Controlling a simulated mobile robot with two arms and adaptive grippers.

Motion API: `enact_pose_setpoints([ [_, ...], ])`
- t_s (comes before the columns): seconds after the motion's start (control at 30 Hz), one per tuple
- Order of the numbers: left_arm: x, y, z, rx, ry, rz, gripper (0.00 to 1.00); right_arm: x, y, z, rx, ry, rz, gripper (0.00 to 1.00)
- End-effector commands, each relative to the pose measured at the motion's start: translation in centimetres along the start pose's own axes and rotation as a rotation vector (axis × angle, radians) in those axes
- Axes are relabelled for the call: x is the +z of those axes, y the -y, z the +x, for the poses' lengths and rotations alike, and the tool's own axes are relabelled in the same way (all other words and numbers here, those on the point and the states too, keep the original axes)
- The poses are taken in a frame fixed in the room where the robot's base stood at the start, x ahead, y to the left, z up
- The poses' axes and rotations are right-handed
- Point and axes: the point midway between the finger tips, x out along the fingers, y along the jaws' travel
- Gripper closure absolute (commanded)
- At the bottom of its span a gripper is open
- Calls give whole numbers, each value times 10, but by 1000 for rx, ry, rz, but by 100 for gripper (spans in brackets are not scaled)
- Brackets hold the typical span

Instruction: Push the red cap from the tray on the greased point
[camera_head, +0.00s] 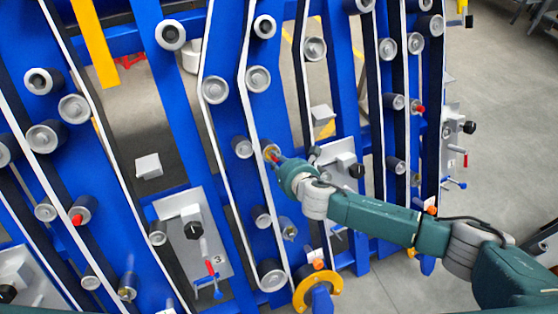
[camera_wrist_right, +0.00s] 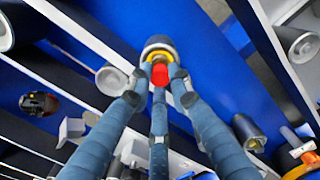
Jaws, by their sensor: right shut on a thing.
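My right gripper (camera_head: 278,161) reaches in from the right to a roller (camera_head: 268,147) on the blue chassis. In the right wrist view, its three fingers (camera_wrist_right: 157,82) are closed around a red cap (camera_wrist_right: 160,75). The cap is in front of the end of a grey roller (camera_wrist_right: 158,44), with a yellow ring (camera_wrist_right: 160,57) around its far side. It appears lined up with the roller's end. I cannot tell whether it is seated or how deep. Any grease there is hidden. I cannot make out the tray. My left gripper is not in view.
Blue uprights (camera_head: 185,120) carry many rollers and white-edged belts. Red caps show on rollers at left (camera_head: 77,219) and right (camera_head: 420,109). Grey plates with black knobs (camera_head: 193,230) stick out nearby. An orange ring (camera_head: 318,291) is below. Open floor (camera_head: 500,120) lies at right.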

Motion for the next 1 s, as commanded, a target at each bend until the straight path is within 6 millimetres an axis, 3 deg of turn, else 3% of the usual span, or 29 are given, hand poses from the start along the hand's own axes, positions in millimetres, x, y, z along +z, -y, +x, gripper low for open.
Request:
enact_pose_setpoints([
  [0.73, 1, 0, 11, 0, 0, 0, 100, 0, 0, 19, 1, 0, 0, 91],
  [0.77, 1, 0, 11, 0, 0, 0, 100, 0, 0, 19, 1, 0, 0, 79],
  [0.87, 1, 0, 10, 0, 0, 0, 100, 0, 0, 19, 1, 0, 0, 59],
  [1.0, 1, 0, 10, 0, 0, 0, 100, 0, 0, 19, 0, 0, 0, 59],
])
